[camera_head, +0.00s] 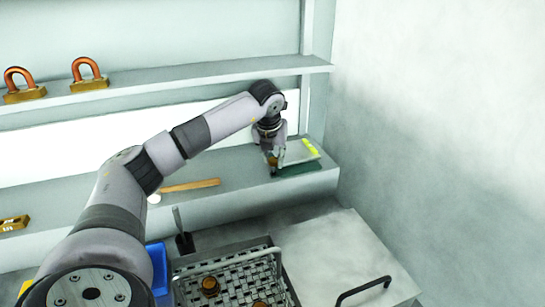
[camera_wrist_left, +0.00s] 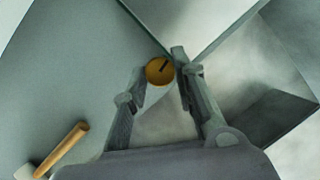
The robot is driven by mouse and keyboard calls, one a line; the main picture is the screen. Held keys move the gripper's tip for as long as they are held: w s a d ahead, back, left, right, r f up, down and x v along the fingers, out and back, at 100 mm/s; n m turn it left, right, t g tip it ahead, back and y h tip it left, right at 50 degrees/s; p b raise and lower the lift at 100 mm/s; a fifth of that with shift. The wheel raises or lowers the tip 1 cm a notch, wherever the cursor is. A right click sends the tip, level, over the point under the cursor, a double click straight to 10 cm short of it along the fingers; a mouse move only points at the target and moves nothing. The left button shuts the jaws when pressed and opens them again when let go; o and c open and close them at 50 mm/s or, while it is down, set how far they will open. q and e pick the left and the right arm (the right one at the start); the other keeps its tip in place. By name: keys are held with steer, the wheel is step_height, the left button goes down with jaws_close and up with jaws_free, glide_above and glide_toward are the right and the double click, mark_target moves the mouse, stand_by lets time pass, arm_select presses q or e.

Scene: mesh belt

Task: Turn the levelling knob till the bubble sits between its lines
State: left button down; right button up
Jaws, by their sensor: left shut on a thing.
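The amber levelling knob (camera_head: 272,161) stands on a pale plate (camera_head: 298,153) with a dark green base (camera_head: 298,169), at the right end of the lower ledge. In the left wrist view the knob (camera_wrist_left: 160,71) is a round disc with a dark pointer line slanting to upper right. My left gripper (camera_head: 274,157) reaches down to it and is shut on it, with one finger on each side (camera_wrist_left: 162,76). A yellow-green vial (camera_head: 311,147) lies along the plate's right side. Its bubble and lines are too small to make out. My right gripper is not in view.
A wooden-handled mallet (camera_head: 190,186) lies on the ledge left of the plate. Two padlocks (camera_head: 88,75) sit on the upper shelf. Below stand a mesh belt (camera_head: 228,268) with amber jars, a blue bin (camera_head: 157,268) and a pale lid with a black handle (camera_head: 363,288). A wall closes the right.

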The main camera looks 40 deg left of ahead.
arm_select(q)
steer(key=shift+n, duration=0.5)
steer(key=c, duration=1.3)
jaws_free()
steer(key=v, duration=1.2)
steer(key=shift+w+d, duration=0.2)
steer(key=shift+d, duration=0.05)
